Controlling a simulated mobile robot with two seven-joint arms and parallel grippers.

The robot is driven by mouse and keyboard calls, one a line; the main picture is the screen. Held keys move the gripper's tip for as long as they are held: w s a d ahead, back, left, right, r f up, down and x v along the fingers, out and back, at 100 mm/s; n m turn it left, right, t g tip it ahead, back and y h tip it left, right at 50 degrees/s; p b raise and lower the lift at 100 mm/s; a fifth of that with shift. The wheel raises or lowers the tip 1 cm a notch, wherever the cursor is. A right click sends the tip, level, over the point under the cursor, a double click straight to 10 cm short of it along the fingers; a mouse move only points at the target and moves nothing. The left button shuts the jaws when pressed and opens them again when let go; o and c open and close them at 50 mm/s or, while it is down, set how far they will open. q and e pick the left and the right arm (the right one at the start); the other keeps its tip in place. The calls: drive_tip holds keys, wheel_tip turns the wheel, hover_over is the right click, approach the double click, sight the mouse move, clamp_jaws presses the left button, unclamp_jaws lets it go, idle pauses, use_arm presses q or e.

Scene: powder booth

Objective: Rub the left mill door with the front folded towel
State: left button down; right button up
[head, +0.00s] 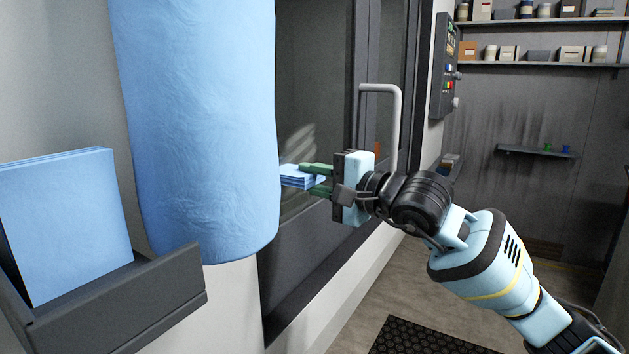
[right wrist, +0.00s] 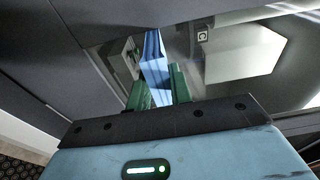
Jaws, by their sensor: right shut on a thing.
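My right gripper (head: 318,180) is shut on a blue folded towel (head: 299,177), held between its green fingers. The towel also shows in the right wrist view (right wrist: 155,68), standing out past the fingertips toward the glass. The towel's far end is at the dark-framed glass of the mill door (head: 313,85); I cannot tell for sure whether it touches. Pale smeary streaks show on the glass just above the towel. The door has a grey bar handle (head: 396,125) to the right of the towel. My left gripper is not in view.
A large blue roll (head: 200,120) hangs at the left and hides part of the door. Below it a dark holder (head: 120,305) carries blue folded sheets (head: 65,220). A control panel (head: 445,70) and wall shelves (head: 540,64) are at the right. A black mat (head: 430,338) lies on the floor.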

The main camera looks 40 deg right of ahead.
drive_tip(key=shift+w+d+r, duration=0.1)
drive_tip(key=shift+w+d, duration=0.1)
drive_tip(key=shift+d, duration=0.5)
drive_tip(key=shift+w+d, duration=0.3)
drive_tip(key=shift+d, duration=0.5)
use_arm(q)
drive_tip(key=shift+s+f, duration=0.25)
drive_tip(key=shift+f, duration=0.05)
use_arm(e)
drive_tip(key=shift+d, duration=0.1)
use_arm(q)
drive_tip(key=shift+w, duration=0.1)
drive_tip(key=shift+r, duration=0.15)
use_arm(e)
drive_tip(key=d, duration=0.1)
drive_tip(key=w+d, duration=0.1)
drive_tip(key=d, duration=0.1)
drive_tip(key=shift+w+d, duration=0.15)
drive_tip(key=shift+w, duration=0.2)
drive_tip(key=shift+d, duration=0.1)
